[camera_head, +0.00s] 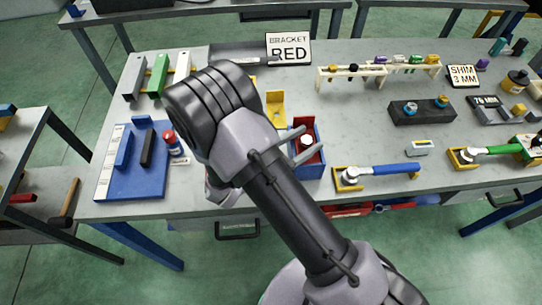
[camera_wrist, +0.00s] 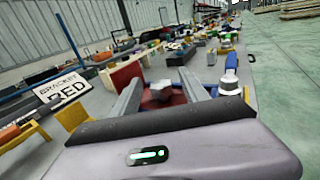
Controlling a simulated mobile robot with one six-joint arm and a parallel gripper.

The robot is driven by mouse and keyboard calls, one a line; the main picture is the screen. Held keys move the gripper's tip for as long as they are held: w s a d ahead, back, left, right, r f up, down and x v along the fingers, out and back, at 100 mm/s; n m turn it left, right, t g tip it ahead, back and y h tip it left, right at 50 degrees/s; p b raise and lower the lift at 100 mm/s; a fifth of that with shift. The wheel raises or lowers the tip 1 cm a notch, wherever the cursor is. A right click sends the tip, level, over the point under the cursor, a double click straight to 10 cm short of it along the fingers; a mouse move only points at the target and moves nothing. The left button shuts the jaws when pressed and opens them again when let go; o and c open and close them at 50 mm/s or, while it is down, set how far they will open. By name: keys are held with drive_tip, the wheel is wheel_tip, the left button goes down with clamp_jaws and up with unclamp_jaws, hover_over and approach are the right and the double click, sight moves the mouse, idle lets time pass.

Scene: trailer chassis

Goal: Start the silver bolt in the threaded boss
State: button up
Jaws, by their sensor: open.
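My gripper (camera_wrist: 160,82) is open, with one grey finger on each side in the wrist view. A grey, bolt-like piece (camera_wrist: 158,92), which may be the silver bolt, shows between the fingers, with a dark red surface around it. I cannot tell whether the fingers touch it. In the head view my gripper's fingers (camera_head: 304,143) stick out from behind my arm over a blue box with a red inside (camera_head: 309,172). A pale round top (camera_head: 306,140) shows between them. I cannot make out the threaded boss for sure.
A yellow bracket (camera_head: 276,110) stands behind the blue box. A blue-handled wrench (camera_head: 385,169) lies to its right, and a dark block (camera_head: 420,111) with blue-and-yellow pieces farther right. A blue tray (camera_head: 125,185) is at left. A "Bracket Red" sign (camera_head: 289,48) stands at the back.

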drive_tip(key=p+v, duration=0.3)
drive_tip(key=v, duration=1.4)
drive_tip(key=shift+d, duration=0.1)
drive_tip(key=shift+c, duration=0.3)
